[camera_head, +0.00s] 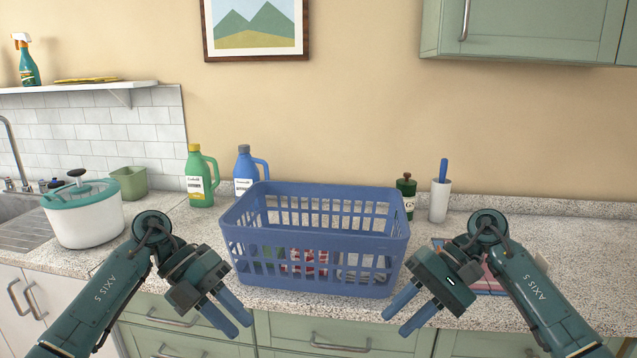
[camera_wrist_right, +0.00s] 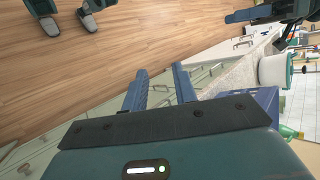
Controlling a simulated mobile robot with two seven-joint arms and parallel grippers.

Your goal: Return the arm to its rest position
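My left gripper (camera_head: 239,326) hangs in front of the counter, left of and below the blue basket, with its two fingers apart and nothing between them. My right gripper (camera_head: 396,323) is held at a similar height to the right of the basket's front, also open and empty. In the right wrist view, the right gripper's two fingers (camera_wrist_right: 160,78) are spread over the wood floor and drawer fronts. Both arms are bent, with the grippers pointing down and inward. Neither gripper touches the basket or the counter front as far as I can see.
A blue basket (camera_head: 310,189) stands on the speckled counter (camera_head: 560,240) with some items inside. Around it are a green bottle (camera_head: 200,178), blue bottle (camera_head: 245,170), white pot (camera_head: 85,215), dark green jar (camera_head: 406,190) and white cylinder (camera_head: 439,200). A flat item (camera_head: 480,270) lies partly behind my right arm.

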